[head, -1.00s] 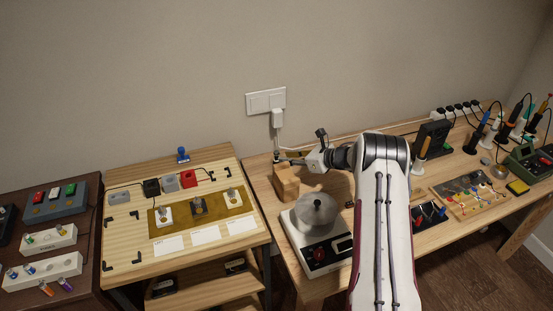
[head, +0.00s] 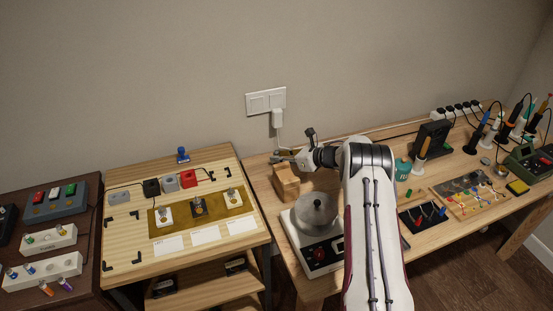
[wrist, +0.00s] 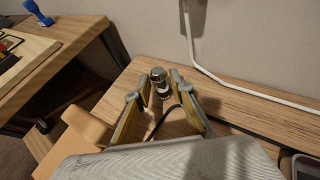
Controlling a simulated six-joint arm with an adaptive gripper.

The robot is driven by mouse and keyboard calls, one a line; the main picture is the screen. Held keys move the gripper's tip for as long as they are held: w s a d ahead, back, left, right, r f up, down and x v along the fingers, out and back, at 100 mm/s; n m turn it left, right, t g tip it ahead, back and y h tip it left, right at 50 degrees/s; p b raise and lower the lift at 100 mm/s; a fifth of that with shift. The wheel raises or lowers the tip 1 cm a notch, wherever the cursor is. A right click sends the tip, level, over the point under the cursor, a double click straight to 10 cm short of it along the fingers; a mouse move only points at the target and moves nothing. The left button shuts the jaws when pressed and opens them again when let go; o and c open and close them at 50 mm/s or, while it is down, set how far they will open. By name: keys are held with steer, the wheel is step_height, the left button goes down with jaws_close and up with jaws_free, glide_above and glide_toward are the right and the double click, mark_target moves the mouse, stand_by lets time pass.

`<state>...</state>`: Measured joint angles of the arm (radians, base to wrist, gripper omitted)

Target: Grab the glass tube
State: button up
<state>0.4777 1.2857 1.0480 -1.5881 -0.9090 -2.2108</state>
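A small shiny cylinder with a metallic top (wrist: 159,82), which looks like the glass tube, stands upright near the back of the wooden bench in the wrist view. My gripper (wrist: 160,84) is open, its fingers on either side of the cylinder. A narrow gap seems to remain, but I cannot tell whether either finger touches it. In the head view my gripper (head: 281,156) is by the bench's back left corner, just behind the wooden block, and the cylinder cannot be made out there.
The wooden block (head: 286,182) stands just in front of my gripper. A scale-like device with a round metal top (head: 318,212) is nearer the front. A black cable (wrist: 158,122) lies below the fingers. A white wall cable (wrist: 215,80) runs behind. A teal jar (head: 403,169) stands right of my arm.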

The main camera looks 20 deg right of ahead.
steer(key=shift+x, duration=0.95)
steer(key=c, duration=0.5)
